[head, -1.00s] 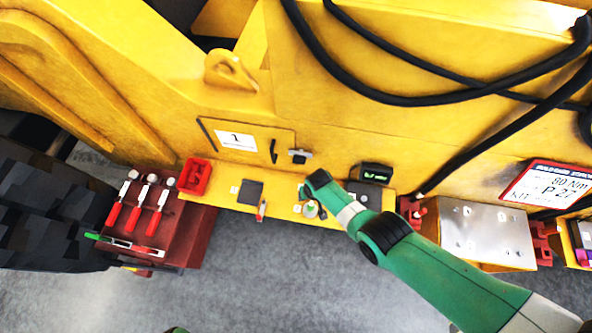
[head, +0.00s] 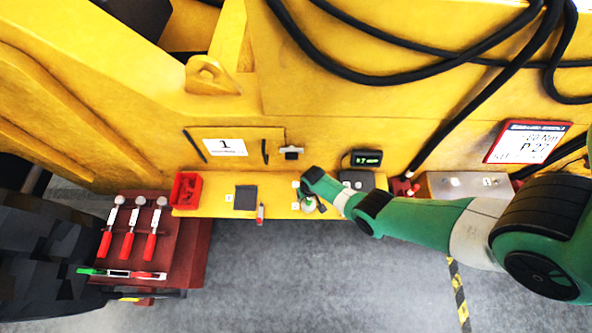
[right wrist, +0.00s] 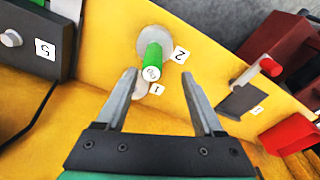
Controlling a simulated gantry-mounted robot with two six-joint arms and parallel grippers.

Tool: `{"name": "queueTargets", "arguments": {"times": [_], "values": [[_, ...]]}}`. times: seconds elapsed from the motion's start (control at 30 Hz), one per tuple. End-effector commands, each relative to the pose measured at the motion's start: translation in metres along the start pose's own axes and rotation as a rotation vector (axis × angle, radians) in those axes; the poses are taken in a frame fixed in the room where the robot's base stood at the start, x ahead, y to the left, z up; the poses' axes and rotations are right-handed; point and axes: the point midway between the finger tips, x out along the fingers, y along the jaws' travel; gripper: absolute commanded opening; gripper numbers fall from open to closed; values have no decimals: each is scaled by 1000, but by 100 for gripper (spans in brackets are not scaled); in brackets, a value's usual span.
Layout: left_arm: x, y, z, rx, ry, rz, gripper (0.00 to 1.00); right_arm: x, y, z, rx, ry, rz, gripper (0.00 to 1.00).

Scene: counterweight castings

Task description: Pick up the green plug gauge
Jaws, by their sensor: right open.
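The green plug gauge (right wrist: 153,58) appears in the right wrist view as a green cylinder with a pale end. It stands on a round grey base on the yellow ledge, beside a tag marked 2. My right gripper (right wrist: 158,80) is open and empty. Its fingertips straddle the line to the green cylinder, which shows between and just past them; I see no contact. In the head view my right arm reaches to the ledge and partly covers the small green item (head: 309,202) there. My left gripper is not in view.
On the ledge (head: 278,209) are a red bin (head: 187,190), a dark grey plate (head: 245,197) and a red-tipped item (head: 260,213). A dark block (right wrist: 38,40) is at the wrist view's left. A red cart (head: 185,240) holds red-handled tools. Yellow machine body rises behind.

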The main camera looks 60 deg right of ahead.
Motion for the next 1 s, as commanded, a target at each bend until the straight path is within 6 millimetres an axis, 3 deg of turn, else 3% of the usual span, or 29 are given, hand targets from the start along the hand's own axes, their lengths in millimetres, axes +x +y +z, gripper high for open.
{"name": "queueTargets", "arguments": {"times": [0.03, 0.27, 0.57, 0.83, 1.0], "values": [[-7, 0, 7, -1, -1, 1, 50, 9, 1, 1, 1, 0, 0, 70], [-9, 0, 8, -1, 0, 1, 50, 13, 1, 2, 1, 0, 0, 70], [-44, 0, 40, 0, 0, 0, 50, 60, 6, 9, -1, 1, 0, 70], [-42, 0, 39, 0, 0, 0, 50, 59, 6, 8, -1, 0, 0, 70], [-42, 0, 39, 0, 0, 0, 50, 59, 6, 8, -1, 0, 0, 41]]}}
